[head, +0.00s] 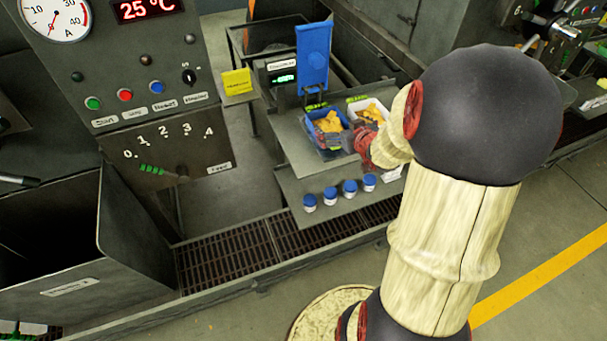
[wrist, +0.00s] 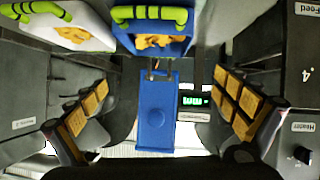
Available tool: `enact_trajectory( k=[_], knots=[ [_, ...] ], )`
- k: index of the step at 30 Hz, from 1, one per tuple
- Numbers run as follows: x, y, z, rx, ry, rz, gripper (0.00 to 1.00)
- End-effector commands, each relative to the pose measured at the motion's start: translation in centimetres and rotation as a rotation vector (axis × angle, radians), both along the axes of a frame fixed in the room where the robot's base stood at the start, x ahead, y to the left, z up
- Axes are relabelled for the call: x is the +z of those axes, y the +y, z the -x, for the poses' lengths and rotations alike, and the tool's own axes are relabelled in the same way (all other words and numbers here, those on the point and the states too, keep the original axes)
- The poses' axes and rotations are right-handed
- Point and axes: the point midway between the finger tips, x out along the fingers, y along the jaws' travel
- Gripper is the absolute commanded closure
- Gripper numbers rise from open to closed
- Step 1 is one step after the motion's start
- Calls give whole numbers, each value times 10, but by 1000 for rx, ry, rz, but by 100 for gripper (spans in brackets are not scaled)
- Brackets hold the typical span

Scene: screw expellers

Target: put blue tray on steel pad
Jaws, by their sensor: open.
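The blue tray (head: 346,141) stands on a grey metal shelf in the head view, with yellow-orange pieces in it and a green handle. It also shows upside down at the top of the wrist view (wrist: 184,47), with its green handle across it. My gripper (wrist: 160,85) is open, its two padded fingers wide apart with nothing between them. I cannot single out the steel pad with certainty.
A white tray (head: 369,106) with similar pieces stands right of the blue tray. A blue upright panel (head: 313,57) rises behind, beside a green-lit display (head: 282,77). Several blue-lidded jars (head: 330,195) line the lower shelf.

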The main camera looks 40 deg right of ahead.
Motion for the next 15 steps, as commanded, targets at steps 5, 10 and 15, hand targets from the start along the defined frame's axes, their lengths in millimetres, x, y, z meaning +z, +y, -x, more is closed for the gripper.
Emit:
enact_trajectory(
  k=[5,10,15],
  knots=[
    [61,62,4,-42,129,60,0],
    [96,144,45,-36,263,18,0],
    [111,235,112,56,406,-74,0]
  ],
)
